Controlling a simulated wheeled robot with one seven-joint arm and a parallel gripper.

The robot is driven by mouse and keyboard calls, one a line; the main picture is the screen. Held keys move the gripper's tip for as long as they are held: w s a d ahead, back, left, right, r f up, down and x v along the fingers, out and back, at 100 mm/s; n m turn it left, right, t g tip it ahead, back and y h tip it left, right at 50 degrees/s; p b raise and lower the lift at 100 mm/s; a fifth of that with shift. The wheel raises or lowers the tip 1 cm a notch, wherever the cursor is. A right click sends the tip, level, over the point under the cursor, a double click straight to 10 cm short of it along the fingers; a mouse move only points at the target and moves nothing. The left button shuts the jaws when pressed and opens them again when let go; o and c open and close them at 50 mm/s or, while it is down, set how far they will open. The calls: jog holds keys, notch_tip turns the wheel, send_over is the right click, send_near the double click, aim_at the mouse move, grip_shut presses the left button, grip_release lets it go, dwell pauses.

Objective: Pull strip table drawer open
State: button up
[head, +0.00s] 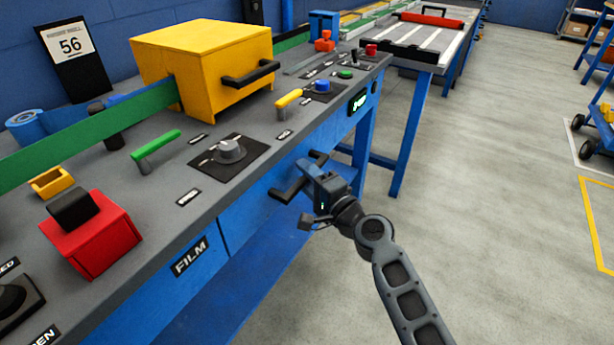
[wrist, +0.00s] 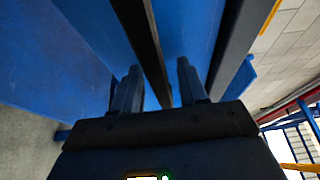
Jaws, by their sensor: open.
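The grey-topped bench (head: 225,165) has blue drawer fronts along its side. The right drawer front (head: 250,208) looks flush with the front beside it, so it appears closed. Its black bar handle (head: 284,192) sticks out toward my gripper (head: 312,172). In the wrist view my gripper (wrist: 160,85) is open, with the black handle bar (wrist: 145,45) running between its two fingers. Whether a finger touches the bar I cannot tell. My gripper hides part of the handle in the head view.
A drawer labelled FILM (head: 190,258) is to the left. Open floor (head: 490,200) lies to the right.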

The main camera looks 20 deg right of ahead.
grip_shut()
dwell(0.6)
jog(key=s+d+b, duration=0.2)
jog(key=s+d, duration=0.5)
jog(key=s, duration=0.3)
jog(key=s+d+b, duration=0.2)
jog(key=s+d, duration=0.5)
jog(key=s, duration=0.3)
jog(key=shift+d, duration=0.3)
grip_release()
jog(key=shift+s, duration=0.1)
